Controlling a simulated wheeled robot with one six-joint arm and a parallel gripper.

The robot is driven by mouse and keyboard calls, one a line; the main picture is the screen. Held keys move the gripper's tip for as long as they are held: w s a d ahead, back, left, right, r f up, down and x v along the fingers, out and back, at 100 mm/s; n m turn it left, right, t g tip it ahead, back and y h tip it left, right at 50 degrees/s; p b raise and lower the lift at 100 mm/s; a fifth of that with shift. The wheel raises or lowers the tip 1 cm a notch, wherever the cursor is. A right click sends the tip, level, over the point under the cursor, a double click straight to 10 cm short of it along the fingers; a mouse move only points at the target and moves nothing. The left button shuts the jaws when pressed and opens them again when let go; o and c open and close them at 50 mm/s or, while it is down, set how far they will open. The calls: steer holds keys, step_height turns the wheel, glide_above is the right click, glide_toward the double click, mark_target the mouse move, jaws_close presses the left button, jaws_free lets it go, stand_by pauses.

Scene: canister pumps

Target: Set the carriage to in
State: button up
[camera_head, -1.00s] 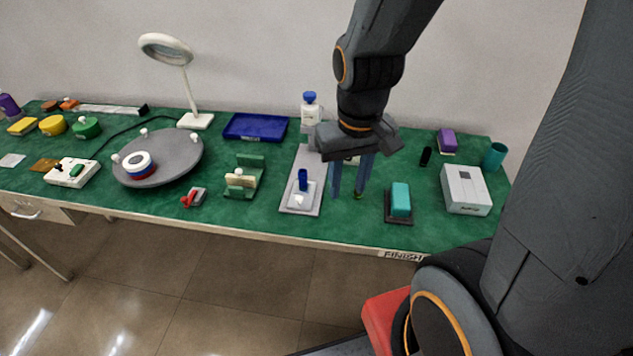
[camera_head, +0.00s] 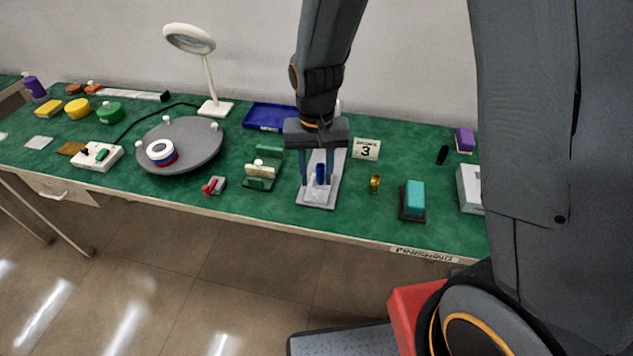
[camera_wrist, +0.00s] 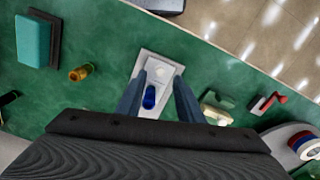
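A long grey plate (camera_head: 331,195) lies on the green bench and carries a white block with an upright blue knob (camera_head: 320,173); I take this to be the carriage, though no label confirms it. My gripper (camera_head: 315,184) points down over the plate, one finger on each side of the blue knob. In the wrist view the plate (camera_wrist: 146,57) extends past my gripper (camera_wrist: 158,92), and the blue knob (camera_wrist: 149,98) stands between the spread fingers, nearer the left one. The fingers are open, with a gap beside the knob. The plate's far part is hidden behind my gripper.
A green fixture with a cream block (camera_head: 262,172) stands left of the plate. A small brass piece (camera_head: 375,183) and a teal block on a dark base (camera_head: 413,199) are to the right. A number 3 card (camera_head: 366,149) and a blue tray (camera_head: 268,116) stand behind.

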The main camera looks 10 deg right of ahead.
mark_target(316, 191)
steer(key=shift+f+p, duration=0.3)
steer(key=shift+f, duration=1.6)
jaws_close()
